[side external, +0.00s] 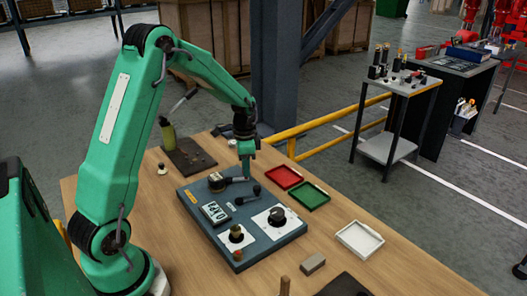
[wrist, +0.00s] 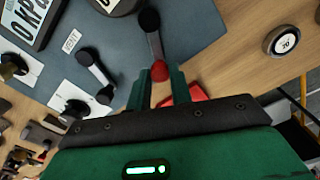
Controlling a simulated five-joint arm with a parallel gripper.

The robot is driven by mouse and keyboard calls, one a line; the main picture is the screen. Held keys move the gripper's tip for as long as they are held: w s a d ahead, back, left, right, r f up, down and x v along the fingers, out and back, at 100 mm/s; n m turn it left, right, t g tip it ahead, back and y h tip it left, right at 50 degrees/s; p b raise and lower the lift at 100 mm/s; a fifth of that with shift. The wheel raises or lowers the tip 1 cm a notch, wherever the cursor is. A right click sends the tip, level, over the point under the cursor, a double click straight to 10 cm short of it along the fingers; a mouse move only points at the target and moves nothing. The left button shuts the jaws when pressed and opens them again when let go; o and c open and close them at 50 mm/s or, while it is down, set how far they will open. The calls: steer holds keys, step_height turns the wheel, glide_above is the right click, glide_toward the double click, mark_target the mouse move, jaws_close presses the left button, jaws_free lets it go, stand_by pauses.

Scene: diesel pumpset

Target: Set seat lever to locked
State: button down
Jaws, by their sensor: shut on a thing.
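A lever with a black pivot, a grey arm (wrist: 154,45) and a red knob (wrist: 157,71) is near the edge of the blue-grey panel (side external: 213,229). In the wrist view, my gripper (wrist: 160,76) has a green finger on each side of the red knob and is shut on it. In the side view, my gripper (side external: 245,175) reaches down at the panel's far right corner and hides the knob. No seat label is readable. A second lever with black ends (wrist: 93,68) is beside a label reading VENT (wrist: 72,41).
A red tray (side external: 283,177), a green tray (side external: 309,196) and a white tray (side external: 359,240) are right of the panel. A black rotary knob (side external: 276,215) is on the panel. A round dial-like piece (wrist: 282,40) lies on the wooden table. A yellow rail (side external: 330,122) runs behind.

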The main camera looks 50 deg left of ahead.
steer(key=n, duration=0.1)
steer(key=a+n, duration=0.1)
steer(key=n, duration=0.1)
steer(key=a+n, duration=0.1)
steer(key=n, duration=0.1)
steer(key=shift+w+a, duration=0.25)
steer(key=shift+w, duration=0.05)
steer(key=a+n, duration=0.1)
steer(key=n, duration=0.1)
steer(key=shift+a+n, duration=0.15)
steer(key=shift+n, duration=0.15)
steer(key=shift+s+a+n, duration=0.15)
steer(key=shift+a+n, duration=0.2)
steer(key=shift+n, duration=0.5)
steer(key=shift+s+a+n, duration=0.15)
steer(key=shift+a+n, duration=0.2)
steer(key=shift+n, duration=0.5)
steer(key=shift+r, duration=0.1)
steer(key=c, duration=1.3)
jaws_free()
steer(key=shift+o, duration=0.2)
step_height(320, 180, up, 8)
